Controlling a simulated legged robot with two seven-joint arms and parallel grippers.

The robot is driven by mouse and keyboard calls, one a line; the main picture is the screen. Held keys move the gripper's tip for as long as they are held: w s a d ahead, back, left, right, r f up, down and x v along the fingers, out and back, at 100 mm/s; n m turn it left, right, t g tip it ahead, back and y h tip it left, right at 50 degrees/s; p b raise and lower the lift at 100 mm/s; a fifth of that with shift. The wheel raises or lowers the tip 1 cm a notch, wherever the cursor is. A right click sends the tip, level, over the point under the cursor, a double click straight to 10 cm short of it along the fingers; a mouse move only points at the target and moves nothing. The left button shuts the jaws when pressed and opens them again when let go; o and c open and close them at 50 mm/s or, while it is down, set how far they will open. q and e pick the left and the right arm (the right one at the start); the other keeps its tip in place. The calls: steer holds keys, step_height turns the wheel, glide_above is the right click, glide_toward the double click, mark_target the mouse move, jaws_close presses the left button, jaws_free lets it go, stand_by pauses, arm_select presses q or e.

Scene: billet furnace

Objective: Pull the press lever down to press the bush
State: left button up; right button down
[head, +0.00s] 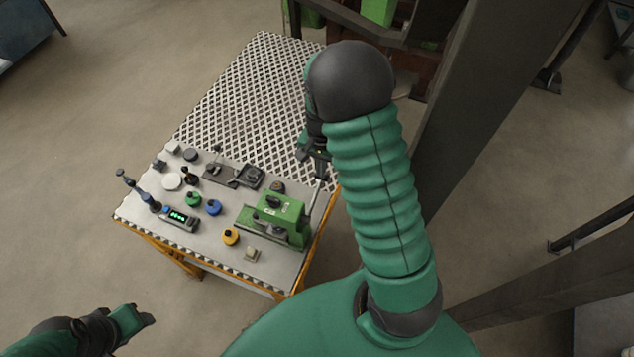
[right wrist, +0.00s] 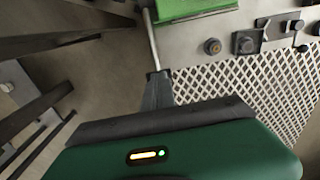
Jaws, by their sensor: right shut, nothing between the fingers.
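The green press (head: 278,218) stands near the right edge of the table. Its thin metal lever (head: 315,203) slants up from the press's right side. In the right wrist view the lever (right wrist: 151,42) runs from the green press body (right wrist: 195,7) to the fingertips. My right gripper (head: 320,168) is shut with its fingertips at the lever's free end; it also shows in the right wrist view (right wrist: 157,78). I cannot tell whether they touch. I cannot make out the bush for certain. My left gripper (head: 140,316) is low at the left, away from the table; its jaw state is unclear.
The table's (head: 240,90) far part is a clear patterned surface. Its near part holds a dark fixture (head: 235,176), a device with a green display (head: 180,219), and several small coloured parts. A thick grey post (head: 480,90) rises right of my right arm.

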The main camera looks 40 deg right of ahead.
steer(key=shift+f, duration=0.15)
steer(key=shift+d+f, duration=0.2)
steer(key=shift+f, duration=0.1)
stand_by(0.3)
steer(key=shift+w+d+f+b, duration=0.1)
steer(key=shift+d+f+b, duration=0.05)
steer(key=shift+f+b, duration=0.15)
steer(key=shift+w+d+f, duration=0.1)
steer(key=shift+d+f, duration=0.05)
steer(key=shift+f, duration=0.25)
stand_by(0.5)
